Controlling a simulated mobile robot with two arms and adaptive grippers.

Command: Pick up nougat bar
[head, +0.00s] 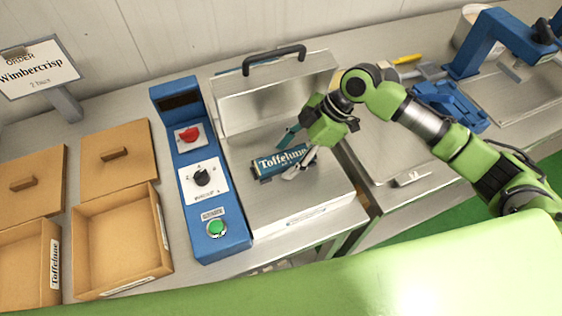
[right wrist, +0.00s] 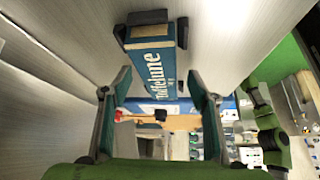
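The nougat bar (head: 281,163) is a dark blue block with a pale "Toffelune" label. My right gripper also shows in the head view (head: 286,156), close over the bar. Its fingers are apart, one toward each side of the bar. I cannot tell whether they touch it. My left gripper is not in view.
The blue control panel (head: 200,180) has a red knob, a black dial and a green button. A metal lid (head: 270,95) with a dark handle stands behind. Open wooden boxes (head: 122,240) stand left. An order sign (head: 38,70) reads "Wimbercrisp". A blue machine (head: 475,45) stands right.

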